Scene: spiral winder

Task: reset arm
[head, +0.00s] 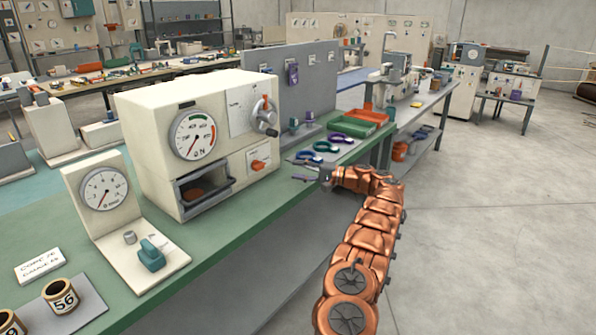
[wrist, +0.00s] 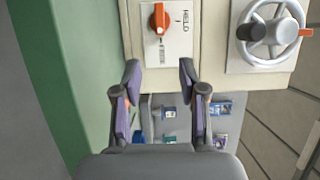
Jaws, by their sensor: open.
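My copper-coloured arm reaches up from the lower right in the head view. My gripper (head: 298,170) is out over the front edge of the green bench (head: 225,235), to the right of the cream machine (head: 140,125). In the wrist view my gripper (wrist: 160,76) has its two purple-lined fingers apart, with nothing held between them. Beyond the fingertips is a white plate with an orange knob (wrist: 159,18) and the word HELD.
A small gauge stand (head: 110,205) with a teal knob is on the bench at left. Numbered cups (head: 60,296) are at the lower left. Rings (head: 325,147) and a green tray (head: 362,124) lie beyond my gripper. The floor (head: 480,220) at right is clear.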

